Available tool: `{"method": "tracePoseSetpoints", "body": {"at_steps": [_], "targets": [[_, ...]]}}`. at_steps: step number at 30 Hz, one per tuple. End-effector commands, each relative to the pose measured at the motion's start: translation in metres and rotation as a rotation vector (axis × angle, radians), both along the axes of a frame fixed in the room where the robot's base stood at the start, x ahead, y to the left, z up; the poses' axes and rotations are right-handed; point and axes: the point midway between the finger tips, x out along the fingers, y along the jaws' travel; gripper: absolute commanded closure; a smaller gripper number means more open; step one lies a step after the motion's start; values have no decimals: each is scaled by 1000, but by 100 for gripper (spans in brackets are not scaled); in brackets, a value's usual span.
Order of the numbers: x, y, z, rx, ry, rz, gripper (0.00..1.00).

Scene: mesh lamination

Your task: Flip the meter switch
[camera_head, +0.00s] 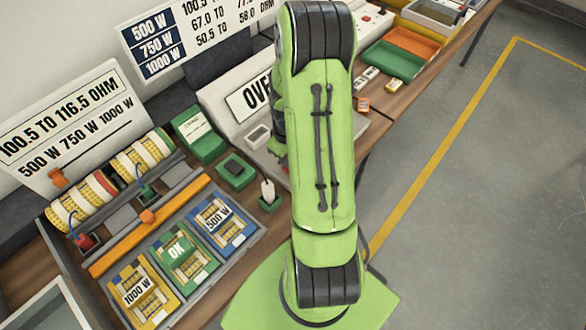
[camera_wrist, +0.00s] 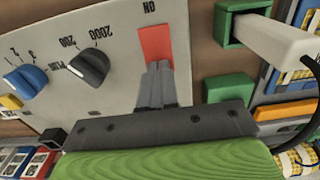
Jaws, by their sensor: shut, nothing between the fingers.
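The meter (camera_head: 217,96) is a grey box on the bench, with a display that begins "OVE"; my arm hides the rest. In the wrist view the meter's face (camera_wrist: 110,88) fills the left and middle. The red meter switch (camera_wrist: 155,42) sits below a label that seems to read "ON", upside down. My gripper (camera_wrist: 160,66) is shut and empty, with its fingertips at the lower end of the red switch. I cannot tell whether they touch it. In the head view my arm hides the gripper and the switch.
A black dial (camera_wrist: 88,68) and a blue dial (camera_wrist: 26,82) are left of the switch. Sorting trays (camera_head: 186,240) with coloured sections lie at the front left.

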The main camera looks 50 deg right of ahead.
Motion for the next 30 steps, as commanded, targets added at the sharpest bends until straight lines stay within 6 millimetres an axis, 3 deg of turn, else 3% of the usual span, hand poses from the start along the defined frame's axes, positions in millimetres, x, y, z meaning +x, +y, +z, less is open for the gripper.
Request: {"method": "tracePoseSetpoints", "body": {"at_steps": [17,30], "targets": [[0,0,-6,0,1,0,100],[0,0,36,-1,0,0,100]]}}
